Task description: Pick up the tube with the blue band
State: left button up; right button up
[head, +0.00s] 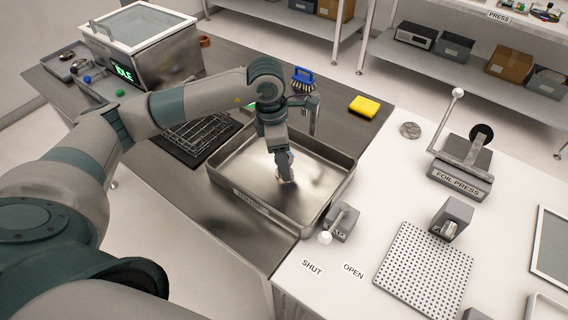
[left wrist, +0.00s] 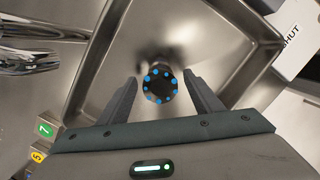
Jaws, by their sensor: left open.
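In the left wrist view I see a dark round piece ringed with blue dots (left wrist: 160,86), which looks like the end of the blue-banded tube. It sits between the two fingertips of my left gripper (left wrist: 160,79), with a visible gap to each finger. In the head view my left gripper (head: 285,170) points down into a steel tray (head: 228,187), near its floor. The gripper is open. In the head view the tube is mostly hidden by the gripper, and I cannot tell its full length. My right gripper is not in view.
A dish rack (head: 200,130) stands left of the tray, and a yellow sponge (head: 364,107) and blue brush (head: 304,78) lie behind. A lever valve (head: 342,222) is at the tray's front right. A perforated plate (head: 422,268) and foil press (head: 460,180) stand further right.

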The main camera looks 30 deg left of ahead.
aim_at(289, 157)
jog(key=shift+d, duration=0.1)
pick_arm(q)
jog(key=c, duration=1.4)
jog(key=shift+r, duration=0.15)
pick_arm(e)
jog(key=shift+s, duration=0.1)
